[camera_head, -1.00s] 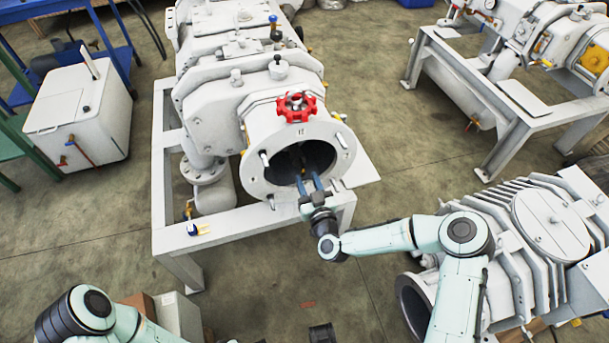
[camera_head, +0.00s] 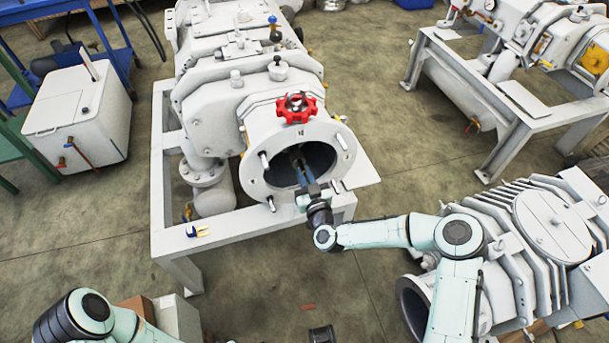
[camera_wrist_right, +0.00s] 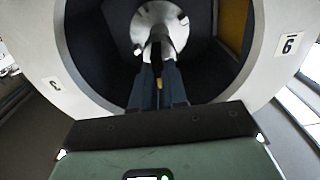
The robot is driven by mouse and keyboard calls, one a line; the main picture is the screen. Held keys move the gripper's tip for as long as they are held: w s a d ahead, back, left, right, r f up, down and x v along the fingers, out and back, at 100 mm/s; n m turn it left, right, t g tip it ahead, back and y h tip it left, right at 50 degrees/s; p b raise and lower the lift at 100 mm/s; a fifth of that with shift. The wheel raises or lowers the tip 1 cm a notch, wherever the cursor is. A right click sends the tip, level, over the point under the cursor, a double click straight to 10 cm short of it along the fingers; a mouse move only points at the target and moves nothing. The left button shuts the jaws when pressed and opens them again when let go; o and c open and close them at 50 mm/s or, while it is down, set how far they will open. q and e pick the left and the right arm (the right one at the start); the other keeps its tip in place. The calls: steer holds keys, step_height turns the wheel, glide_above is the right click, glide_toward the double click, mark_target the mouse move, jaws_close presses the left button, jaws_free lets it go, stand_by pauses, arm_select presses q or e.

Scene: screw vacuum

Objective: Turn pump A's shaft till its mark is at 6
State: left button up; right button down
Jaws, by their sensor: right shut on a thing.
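Pump A (camera_head: 262,180), taken to be the white pump with the open round flange, stands on a grey frame. Inside its dark bore is the shaft (camera_wrist_right: 158,30) with a pale round hub, partly hidden by my fingers in the right wrist view. My right gripper (camera_head: 300,160) reaches into the bore from the front; in the wrist view its blue fingers (camera_wrist_right: 157,68) are shut on the shaft's end. A small yellow spot (camera_wrist_right: 158,83) shows between the fingers; I cannot tell whether it is the mark. My left gripper is out of view.
A red handwheel (camera_head: 296,108) sits atop the flange. Studs stick out around the flange. A ribbed pump (camera_head: 540,240) stands at the right beneath my right arm. The floor in front is mostly clear.

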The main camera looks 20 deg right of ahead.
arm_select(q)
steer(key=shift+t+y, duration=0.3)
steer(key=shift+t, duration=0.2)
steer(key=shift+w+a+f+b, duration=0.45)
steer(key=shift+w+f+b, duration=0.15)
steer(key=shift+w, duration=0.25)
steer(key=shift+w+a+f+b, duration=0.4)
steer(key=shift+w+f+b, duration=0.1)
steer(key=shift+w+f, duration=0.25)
arm_select(e)
steer(key=shift+f+m, duration=0.2)
steer(key=shift+m, duration=8.65)
steer(key=shift+f+m, duration=0.2)
steer(key=shift+m, duration=8.65)
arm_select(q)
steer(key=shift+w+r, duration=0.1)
arm_select(e)
steer(key=c, duration=1.2)
jaws_free()
